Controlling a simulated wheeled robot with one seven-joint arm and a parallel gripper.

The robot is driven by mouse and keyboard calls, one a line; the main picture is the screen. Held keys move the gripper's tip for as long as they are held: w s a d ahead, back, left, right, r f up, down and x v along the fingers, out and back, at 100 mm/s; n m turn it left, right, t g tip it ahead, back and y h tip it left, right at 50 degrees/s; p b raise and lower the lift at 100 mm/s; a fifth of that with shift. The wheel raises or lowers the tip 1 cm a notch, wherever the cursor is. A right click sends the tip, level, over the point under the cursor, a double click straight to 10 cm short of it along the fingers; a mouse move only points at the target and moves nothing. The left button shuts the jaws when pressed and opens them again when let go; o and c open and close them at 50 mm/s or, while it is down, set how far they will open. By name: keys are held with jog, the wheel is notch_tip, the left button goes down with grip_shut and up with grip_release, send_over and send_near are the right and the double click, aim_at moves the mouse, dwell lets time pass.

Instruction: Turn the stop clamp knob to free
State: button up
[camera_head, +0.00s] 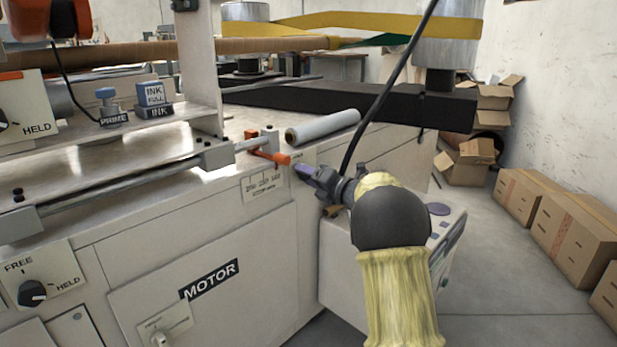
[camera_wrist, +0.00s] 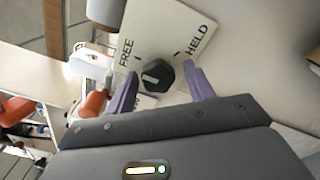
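A black knob (camera_wrist: 156,76) sits on a white plate (camera_wrist: 165,30) marked FREE and HELD in the wrist view. FREE is at its left and HELD at its right. A pale pointer line crosses the knob's face towards the left; I cannot tell exactly which mark it meets. My gripper's purple fingers stand on either side of the knob, apart, with small gaps visible. In the head view my gripper (camera_head: 304,171) is at the machine's right end, beside an orange lever (camera_head: 270,156). It hides the knob there; only a sliver of plate shows.
Another FREE/HELD knob (camera_head: 32,292) is at lower left, and a HELD plate (camera_head: 28,102) at upper left. A pale roll (camera_head: 322,128) lies on the machine top behind my gripper. A black cable (camera_head: 385,90) hangs near my wrist. Boxes (camera_head: 575,231) line the right wall.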

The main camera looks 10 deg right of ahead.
jog(key=p+v, duration=0.4)
jog(key=v, duration=1.3)
jog(key=shift+s+d, duration=0.15)
jog(key=shift+r, duration=0.1)
